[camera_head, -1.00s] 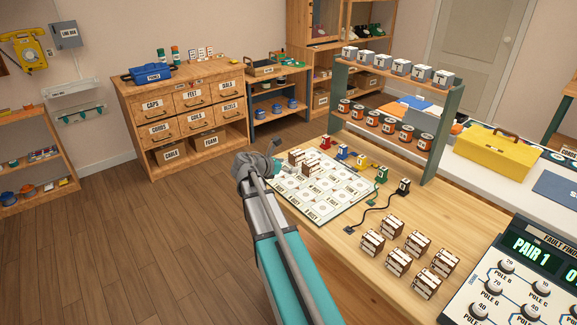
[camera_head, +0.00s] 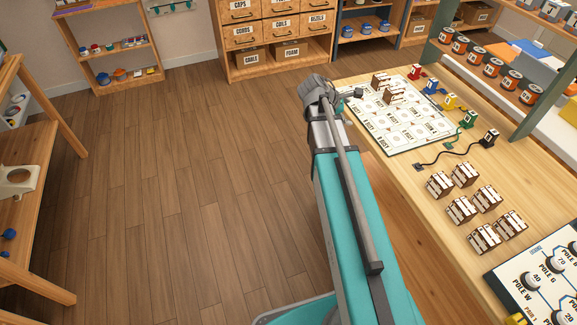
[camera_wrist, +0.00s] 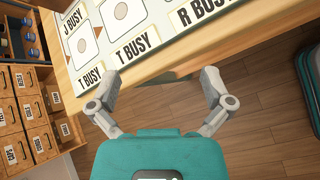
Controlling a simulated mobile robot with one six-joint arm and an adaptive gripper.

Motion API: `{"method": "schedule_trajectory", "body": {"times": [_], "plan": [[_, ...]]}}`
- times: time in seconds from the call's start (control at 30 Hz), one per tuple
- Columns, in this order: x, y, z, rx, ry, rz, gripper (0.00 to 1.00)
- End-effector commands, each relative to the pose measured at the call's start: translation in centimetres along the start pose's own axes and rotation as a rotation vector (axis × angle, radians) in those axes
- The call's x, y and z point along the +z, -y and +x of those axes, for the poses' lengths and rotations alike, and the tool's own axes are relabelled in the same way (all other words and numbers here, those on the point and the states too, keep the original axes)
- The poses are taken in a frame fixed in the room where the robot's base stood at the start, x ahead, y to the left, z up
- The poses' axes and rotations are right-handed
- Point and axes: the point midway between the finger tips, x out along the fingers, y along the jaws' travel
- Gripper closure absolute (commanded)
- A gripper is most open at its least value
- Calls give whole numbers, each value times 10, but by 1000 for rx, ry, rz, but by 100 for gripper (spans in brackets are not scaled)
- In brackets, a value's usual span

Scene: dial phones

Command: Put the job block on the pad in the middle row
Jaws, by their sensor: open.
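A white board (camera_head: 387,153) with rows of round-marked pads and BUSY labels lies on the wooden table. Two brown-and-white blocks stand near its far edge, one (camera_head: 380,79) behind the other (camera_head: 393,96). Several similar blocks (camera_head: 461,209) stand nearer on the bare table. I cannot tell which block is the job block. My gripper (camera_wrist: 162,73) is open and empty, its fingers apart by the table edge. In the head view its end is at the board's left side. The wrist view shows part of the board (camera_wrist: 148,52) with J, T and R BUSY labels.
Coloured plugs (camera_head: 451,102) and a black plug with a cord (camera_head: 488,138) line the board's right side. A dial panel (camera_head: 535,280) is at the near right. The floor at left is open.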

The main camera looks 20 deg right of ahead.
Motion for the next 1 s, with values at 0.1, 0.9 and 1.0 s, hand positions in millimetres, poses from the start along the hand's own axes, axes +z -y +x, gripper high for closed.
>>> {"method": "schedule_trajectory", "body": {"times": [0.1, 0.9, 1.0], "plan": [[-25, 34, -19, -71, -111, 188, 0], [-131, 194, -146, -786, -380, 1039, 0], [-132, 196, -148, -798, -378, 1049, 0]]}}
